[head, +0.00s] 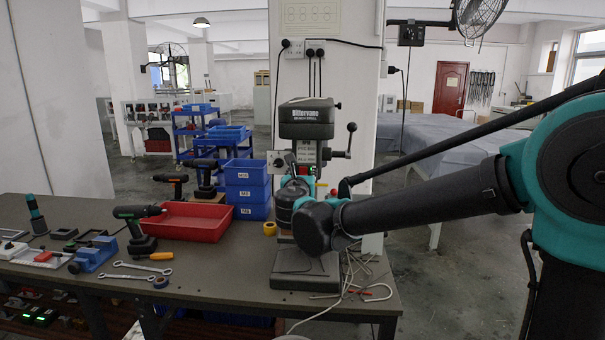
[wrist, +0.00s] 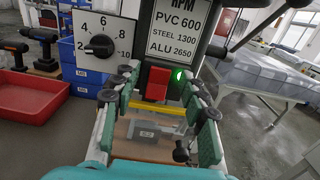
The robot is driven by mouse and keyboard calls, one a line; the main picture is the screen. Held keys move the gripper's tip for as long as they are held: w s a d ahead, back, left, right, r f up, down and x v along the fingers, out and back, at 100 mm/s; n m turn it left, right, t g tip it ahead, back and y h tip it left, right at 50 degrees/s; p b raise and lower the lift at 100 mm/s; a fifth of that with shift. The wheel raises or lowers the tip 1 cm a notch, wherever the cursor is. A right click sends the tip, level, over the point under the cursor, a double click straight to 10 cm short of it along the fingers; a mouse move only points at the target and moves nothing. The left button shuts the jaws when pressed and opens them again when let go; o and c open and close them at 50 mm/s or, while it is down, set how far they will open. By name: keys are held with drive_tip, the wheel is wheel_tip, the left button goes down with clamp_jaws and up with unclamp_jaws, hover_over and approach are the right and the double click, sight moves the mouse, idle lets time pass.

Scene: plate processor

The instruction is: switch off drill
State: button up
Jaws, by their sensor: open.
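The drill press (head: 307,118) stands on the workbench in the head view, with a dark head and a lever on its right. In the wrist view its front panel (wrist: 182,35) shows speed figures. Below this panel is a red switch (wrist: 156,83), with a lit green light (wrist: 178,75) just to its right. My gripper (wrist: 160,88) is open and empty, facing the drill. Its fingers appear on either side of the switch in the wrist view; I cannot tell the exact gap. In the head view my arm hides the drill's middle.
A dial (wrist: 101,46) is left of the switch. The lever (wrist: 285,10) sticks out at the upper right. A red tray (head: 190,222), blue bins (head: 246,180), a cordless drill (head: 137,225) and wrenches (head: 141,268) are on the bench (head: 215,270). A white cable (head: 335,300) lies by the drill base.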

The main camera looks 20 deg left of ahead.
clamp_jaws()
drive_tip(key=shift+s+f+t+y, duration=0.1)
drive_tip(key=shift+f+t+y, duration=0.2)
drive_tip(key=shift+t, duration=0.7)
drive_tip(key=shift+f+t+y, duration=0.2)
drive_tip(key=shift+f+t, duration=0.1)
drive_tip(key=shift+t, duration=0.7)
unclamp_jaws()
